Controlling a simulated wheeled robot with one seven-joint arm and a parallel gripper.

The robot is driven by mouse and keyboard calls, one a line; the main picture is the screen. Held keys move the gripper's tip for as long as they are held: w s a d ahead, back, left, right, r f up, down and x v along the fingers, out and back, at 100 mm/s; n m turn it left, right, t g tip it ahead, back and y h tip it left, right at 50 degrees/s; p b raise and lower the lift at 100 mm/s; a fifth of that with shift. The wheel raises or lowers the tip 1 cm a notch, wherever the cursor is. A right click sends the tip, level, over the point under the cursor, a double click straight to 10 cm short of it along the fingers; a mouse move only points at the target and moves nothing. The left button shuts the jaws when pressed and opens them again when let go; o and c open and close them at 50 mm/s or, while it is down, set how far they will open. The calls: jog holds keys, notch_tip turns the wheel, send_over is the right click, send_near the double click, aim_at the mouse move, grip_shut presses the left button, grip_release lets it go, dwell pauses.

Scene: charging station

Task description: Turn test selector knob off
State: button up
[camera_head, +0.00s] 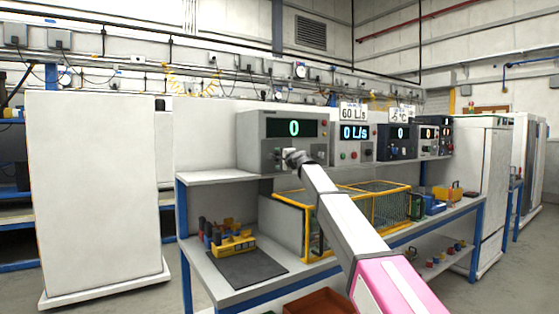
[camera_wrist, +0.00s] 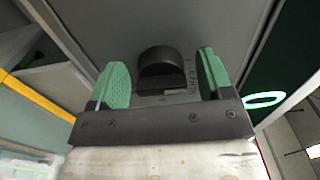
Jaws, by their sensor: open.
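The test selector knob (camera_wrist: 160,66) is a black round knob on the grey front panel of a test unit. In the wrist view it sits between the two green finger pads of my gripper (camera_wrist: 163,80), with a gap on each side. The fingers are open and hold nothing. In the head view the unit (camera_head: 250,128) stands on the upper shelf with a green "0" on its display (camera_head: 293,128). My gripper (camera_head: 290,157) is at its front panel there, and the knob is hidden behind it.
More display units, one reading "0 L/s" (camera_head: 355,133), stand to the right on the same shelf. A yellow-framed cage (camera_head: 306,232) is below. A yellow tool holder (camera_head: 234,245) stands at left on the lower bench. A tall white panel (camera_head: 95,190) stands left.

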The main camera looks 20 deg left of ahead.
jog(key=v, duration=1)
jog(key=shift+s+d, duration=0.2)
jog(key=shift+s, duration=0.1)
